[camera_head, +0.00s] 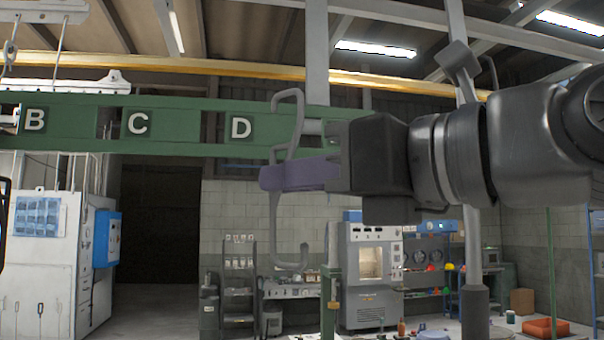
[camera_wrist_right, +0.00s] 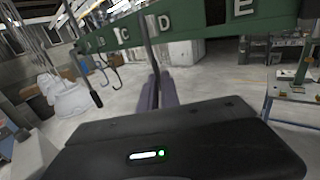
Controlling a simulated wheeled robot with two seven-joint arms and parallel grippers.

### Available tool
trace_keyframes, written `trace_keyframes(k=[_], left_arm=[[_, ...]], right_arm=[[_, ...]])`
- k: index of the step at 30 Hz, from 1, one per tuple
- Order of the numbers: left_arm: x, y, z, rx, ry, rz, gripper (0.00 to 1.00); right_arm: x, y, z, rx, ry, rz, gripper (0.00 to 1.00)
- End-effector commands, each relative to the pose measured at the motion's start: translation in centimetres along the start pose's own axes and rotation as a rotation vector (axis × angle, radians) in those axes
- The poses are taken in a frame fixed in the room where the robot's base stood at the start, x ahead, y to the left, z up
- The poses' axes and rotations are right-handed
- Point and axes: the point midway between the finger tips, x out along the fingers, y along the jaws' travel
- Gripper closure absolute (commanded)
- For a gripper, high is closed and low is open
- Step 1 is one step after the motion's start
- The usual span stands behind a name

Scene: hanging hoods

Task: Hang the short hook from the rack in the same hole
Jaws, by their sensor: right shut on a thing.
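My right gripper (camera_head: 305,172) comes in from the right and is shut on a grey hook (camera_head: 273,232). The hook stands upright, with its upper bend (camera_head: 290,95) in front of the green rack (camera_head: 180,115) just right of the letter D. Its lower bend hangs below the purple fingers. I cannot tell whether its top passes into a hole or is only in front of the rack. In the right wrist view the purple fingers (camera_wrist_right: 156,92) close around the hook's shaft (camera_wrist_right: 148,50), near the D. My left gripper does not show.
The rack carries letters B, C and D with openings between them. In the wrist view other hooks (camera_wrist_right: 112,75) hang from the rack at the left. A grey cabinet (camera_head: 45,255), a cabinet with a lit window (camera_head: 372,280) and shelves stand farther back.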

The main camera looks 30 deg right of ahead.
Motion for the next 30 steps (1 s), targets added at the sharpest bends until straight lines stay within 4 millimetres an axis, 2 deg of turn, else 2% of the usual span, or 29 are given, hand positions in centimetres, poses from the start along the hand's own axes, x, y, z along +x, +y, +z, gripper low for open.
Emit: trace_keyframes(k=[23, 30], left_arm=[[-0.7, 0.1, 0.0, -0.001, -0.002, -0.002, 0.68], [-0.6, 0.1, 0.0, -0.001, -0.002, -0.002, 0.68]], right_arm=[[6.2, 0.0, -0.2, 0.0, 0.0, 0.001, 1.0], [6.3, 0.0, -0.2, 0.0, -0.002, 0.0, 1.0]])
